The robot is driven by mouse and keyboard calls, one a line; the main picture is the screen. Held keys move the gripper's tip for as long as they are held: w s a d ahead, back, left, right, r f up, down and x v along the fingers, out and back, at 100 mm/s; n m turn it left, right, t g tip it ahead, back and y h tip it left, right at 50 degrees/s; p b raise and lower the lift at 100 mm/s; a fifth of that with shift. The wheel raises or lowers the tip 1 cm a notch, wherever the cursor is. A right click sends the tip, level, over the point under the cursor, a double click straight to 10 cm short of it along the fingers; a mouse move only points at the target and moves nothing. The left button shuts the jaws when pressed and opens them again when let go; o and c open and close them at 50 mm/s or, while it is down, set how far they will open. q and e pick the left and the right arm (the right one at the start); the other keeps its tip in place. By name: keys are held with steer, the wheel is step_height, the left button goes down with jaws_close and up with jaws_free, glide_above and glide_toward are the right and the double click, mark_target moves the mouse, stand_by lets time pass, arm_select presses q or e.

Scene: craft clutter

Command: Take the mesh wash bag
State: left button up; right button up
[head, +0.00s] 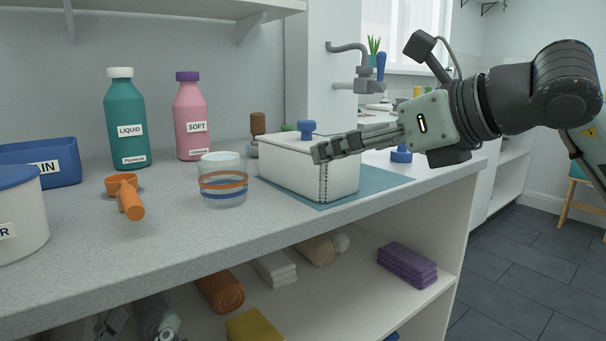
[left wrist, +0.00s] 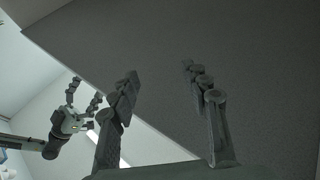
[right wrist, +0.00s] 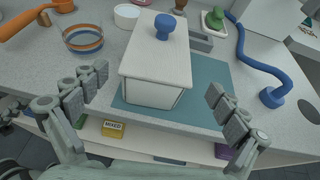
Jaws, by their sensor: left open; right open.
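A beige, net-like bundle with a white ball at its end (head: 318,249) lies on the shelf under the counter and looks like the mesh wash bag. It is not clearly seen in either wrist view. My left gripper (head: 135,318) shows partly at the lower left, in front of the shelf and away from the bundle. In the left wrist view its fingers (left wrist: 160,72) are apart and empty, below a grey underside. My right gripper (head: 322,150) is open and empty above the counter, at the white lidded box (head: 295,168); contact cannot be told.
On the shelf are purple folded cloths (head: 407,264), white cloths (head: 275,269), an orange roll (head: 220,291) and a yellow box (head: 255,326). The counter (head: 80,280) overhangs them. On it stand a striped cup (head: 222,180), bottles (head: 125,120) and an orange scoop (head: 130,200).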

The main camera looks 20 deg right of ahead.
mark_target(295, 171)
steer(key=shift+w+a, duration=0.15)
steer(key=shift+w, duration=0.1)
steer(key=x, duration=0.2)
steer(key=shift+w+a+f, duration=0.1)
steer(key=shift+w+a, duration=0.1)
steer(key=x, duration=0.3)
steer(key=shift+w+a+f, duration=0.15)
steer(key=shift+w+a, duration=0.05)
steer(key=shift+w+a+f+p, duration=0.15)
steer(key=shift+w+p, duration=0.15)
steer(key=shift+w, duration=0.1)
steer(key=c, duration=1.1)
arm_select(q)
steer(key=shift+w+f+g, duration=0.25)
steer(key=shift+f+g, duration=0.15)
steer(key=shift+f, duration=0.4)
arm_select(e)
steer(key=shift+c, duration=0.6)
